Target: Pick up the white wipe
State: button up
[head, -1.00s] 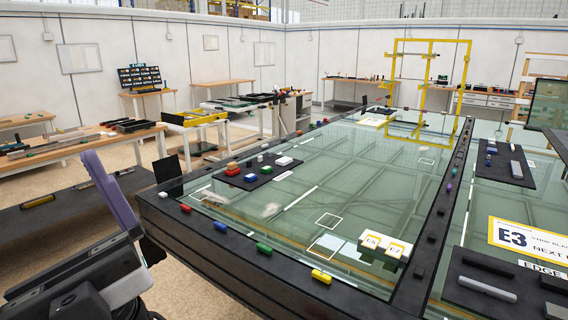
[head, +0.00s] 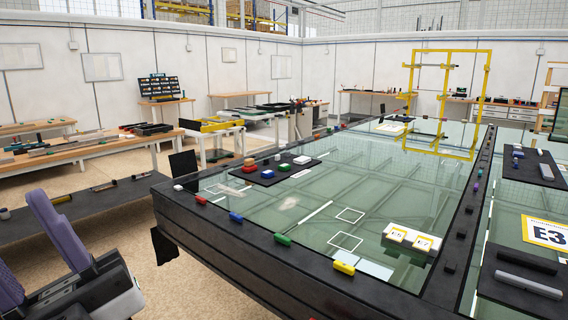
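A small white block-like item (head: 302,160) lies on a black mat (head: 257,178) at the back left of the glass table; it may be the white wipe, but I cannot be sure at this size. A pale, blurred patch (head: 215,188) shows on the glass left of the mat. My arm shows at the lower left, with purple-grey parts and a dark body, off the table's left side. Nothing held shows there, and I cannot make out fingertips clearly.
The glass table's black frame carries red, blue, green and yellow blocks (head: 344,268). A yellow frame (head: 447,105) stands at the far end. The middle glass is mostly clear.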

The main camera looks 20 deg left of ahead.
aim_at(302, 160)
jog(key=u, duration=1.3)
jog(key=i+j+u, duration=0.1)
jog(key=i+u, duration=0.3)
jog(key=i+l+u, duration=0.1)
jog(key=i+u, duration=0.25)
jog(key=i, duration=0.25)
jog(key=i+u, duration=0.3)
jog(key=i, duration=2.25)
jog(key=i+z, duration=0.25)
jog(key=i, duration=0.35)
jog(key=i+j+z, duration=0.1)
jog(key=i+z, duration=0.2)
jog(key=i, duration=0.25)
jog(key=i+l+z, duration=0.1)
jog(key=i+z, duration=0.4)
jog(key=i+j+z, duration=0.1)
jog(key=i+z, duration=0.4)
jog(key=i+l+z, duration=0.1)
jog(key=i+z, duration=1.15)
jog(key=i, duration=0.8)
